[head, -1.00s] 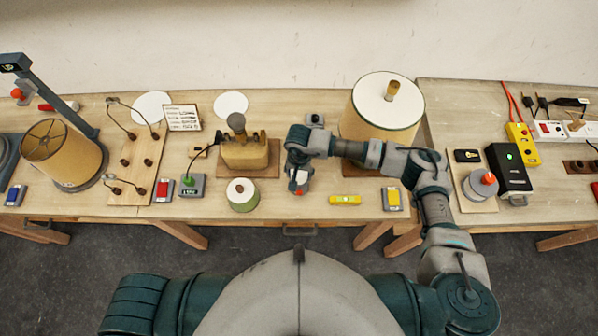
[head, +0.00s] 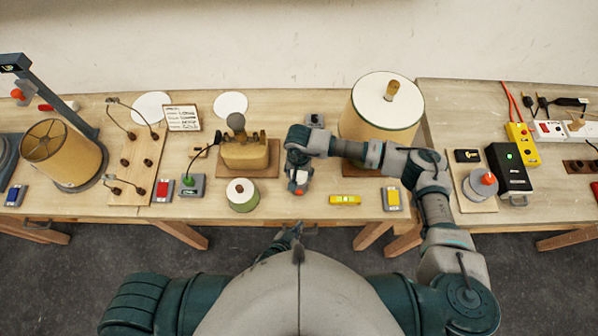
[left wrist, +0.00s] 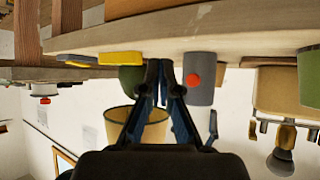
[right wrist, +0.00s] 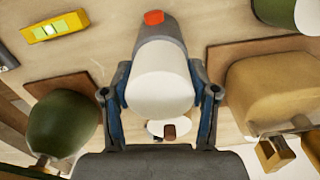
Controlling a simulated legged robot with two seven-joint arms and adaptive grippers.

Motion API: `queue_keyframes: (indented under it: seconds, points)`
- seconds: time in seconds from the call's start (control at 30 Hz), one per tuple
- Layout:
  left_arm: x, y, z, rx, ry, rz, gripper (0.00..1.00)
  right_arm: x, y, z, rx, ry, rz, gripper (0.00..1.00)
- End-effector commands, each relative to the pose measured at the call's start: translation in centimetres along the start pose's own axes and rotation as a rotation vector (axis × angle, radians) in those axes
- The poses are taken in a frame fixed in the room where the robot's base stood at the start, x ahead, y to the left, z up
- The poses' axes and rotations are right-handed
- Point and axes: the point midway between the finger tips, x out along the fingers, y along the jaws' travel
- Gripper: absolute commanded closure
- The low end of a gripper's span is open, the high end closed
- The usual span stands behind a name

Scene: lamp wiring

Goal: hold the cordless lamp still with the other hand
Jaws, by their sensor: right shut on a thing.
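The cordless lamp, a small grey and white cylinder with a red-orange cap (right wrist: 160,80), lies between the fingers of my right gripper (right wrist: 160,95) in the right wrist view. My right gripper is shut on it. In the head view the lamp (head: 299,181) shows just below my right gripper, near the table's front edge. My left gripper (head: 292,232) is empty, in front of and below that edge, apart from the lamp. In the left wrist view its fingertips (left wrist: 160,65) are together, and the grey body with a red spot (left wrist: 200,80) is just beyond them.
A green-sided spool (head: 242,195) stands left of the lamp, and a wooden-bodied lamp base (head: 243,153) behind it. A large shade (head: 380,125) stands behind my right forearm. A yellow level (head: 345,200) lies to the right. The table's front edge (head: 270,218) lies above my left gripper.

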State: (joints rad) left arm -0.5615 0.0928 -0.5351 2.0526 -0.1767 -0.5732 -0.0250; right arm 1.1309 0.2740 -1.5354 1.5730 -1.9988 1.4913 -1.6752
Motion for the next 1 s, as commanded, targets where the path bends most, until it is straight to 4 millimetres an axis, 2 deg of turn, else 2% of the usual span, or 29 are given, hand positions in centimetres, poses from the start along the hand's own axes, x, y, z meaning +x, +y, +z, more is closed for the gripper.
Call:
queue_keyframes:
  seconds: [0.17,0.6,1.0]
  points:
    - [0.8,-0.7,-1.1,-0.001,0.007,-0.001,1.0,0.0,0.0,0.0,0.001,0.0,0.001,0.83]
    - [5.0,-3.7,-4.1,-0.001,0.006,0.0,1.0,0.0,0.0,0.0,0.001,0.001,0.0,0.83]
    - [5.9,-4.4,-4.8,-0.003,0.006,0.0,1.0,0.0,0.0,0.0,0.001,0.001,0.0,0.83]
